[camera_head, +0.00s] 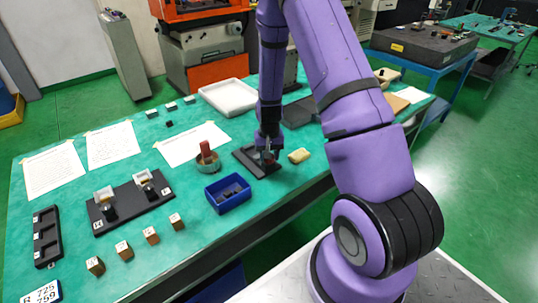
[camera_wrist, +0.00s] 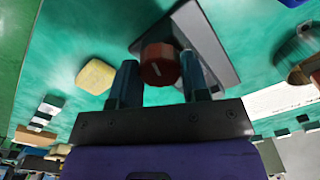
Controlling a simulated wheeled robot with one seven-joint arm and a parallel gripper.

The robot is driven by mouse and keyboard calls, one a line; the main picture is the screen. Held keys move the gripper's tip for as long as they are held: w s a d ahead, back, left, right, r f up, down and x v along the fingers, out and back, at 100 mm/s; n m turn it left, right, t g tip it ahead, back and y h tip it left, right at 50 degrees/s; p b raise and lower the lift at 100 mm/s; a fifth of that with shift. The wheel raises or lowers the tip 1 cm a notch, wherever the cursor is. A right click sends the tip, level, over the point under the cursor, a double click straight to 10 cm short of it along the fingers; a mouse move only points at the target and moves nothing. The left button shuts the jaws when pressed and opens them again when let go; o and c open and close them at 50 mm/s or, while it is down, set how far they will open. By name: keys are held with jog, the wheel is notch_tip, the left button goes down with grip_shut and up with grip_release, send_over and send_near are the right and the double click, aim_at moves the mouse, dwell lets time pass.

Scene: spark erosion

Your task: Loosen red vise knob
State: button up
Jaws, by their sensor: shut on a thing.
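The red vise knob (camera_wrist: 159,66) is a faceted cap with a pale mark on its face, in the middle of the wrist view. My gripper (camera_wrist: 160,75) is shut on it, with one finger on each side. The grey vise (camera_wrist: 215,45) lies behind the knob in the wrist view. In the head view, the vise's dark base (camera_head: 243,156) sits on the green table, with my gripper (camera_head: 267,148) over it. The knob is mostly hidden by my fingers there.
A yellow block (camera_head: 299,155) lies just right of the vise. A blue bin (camera_head: 228,192) with dark parts and a round holder with a red-brown upright piece (camera_head: 205,149) stand to its left. A white tray (camera_head: 229,97) is behind. The table's front edge is close.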

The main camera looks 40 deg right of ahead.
jog(key=shift+n, duration=2.1)
jog(key=o, duration=0.9)
jog(key=shift+o, duration=0.2)
notch_tip(320, 180, up, 11)
jog(key=shift+f, duration=0.1)
